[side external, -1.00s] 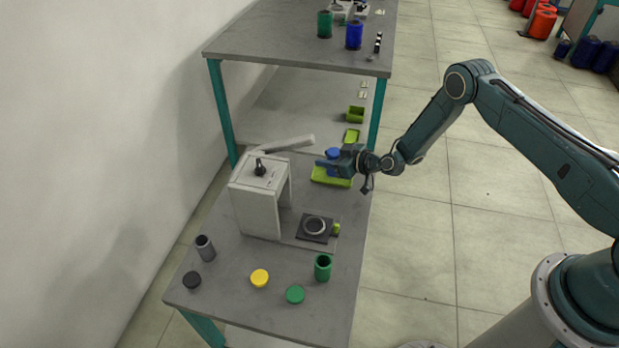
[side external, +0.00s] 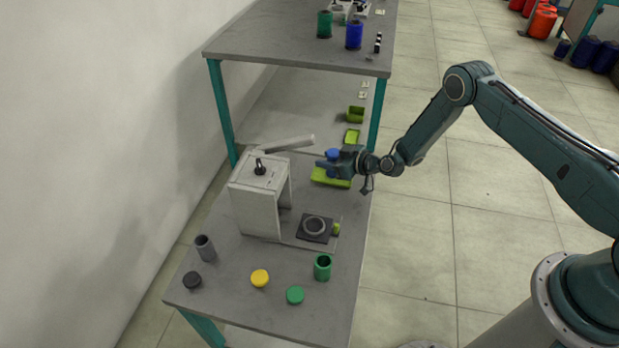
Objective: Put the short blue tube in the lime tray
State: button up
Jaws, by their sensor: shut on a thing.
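The short blue tube (side external: 333,155) is in the jaws of my gripper (side external: 335,163), near the right edge of the lower table. Its lower part is hidden behind the jaws. The lime tray (side external: 331,179) lies on the table directly below the gripper in this view, partly covered by it. My gripper is shut on the tube. I cannot tell from this angle whether the tube touches the tray floor or hangs just above it.
A white machine housing (side external: 257,208) with a grey arm (side external: 290,144) stands left of the tray. A black fixture (side external: 314,228), green tube (side external: 323,267), grey tube (side external: 205,248), and yellow (side external: 260,278), green (side external: 295,295) and black (side external: 192,280) caps are nearer the front.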

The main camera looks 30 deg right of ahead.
aim_at(329, 150)
jog(key=shift+f, duration=0.55)
dwell(0.5)
jog(key=o, duration=1)
jog(key=shift+o, duration=0.2)
jog(key=shift+r, duration=0.15)
jog(key=shift+r, duration=3.35)
jog(key=shift+r, duration=0.1)
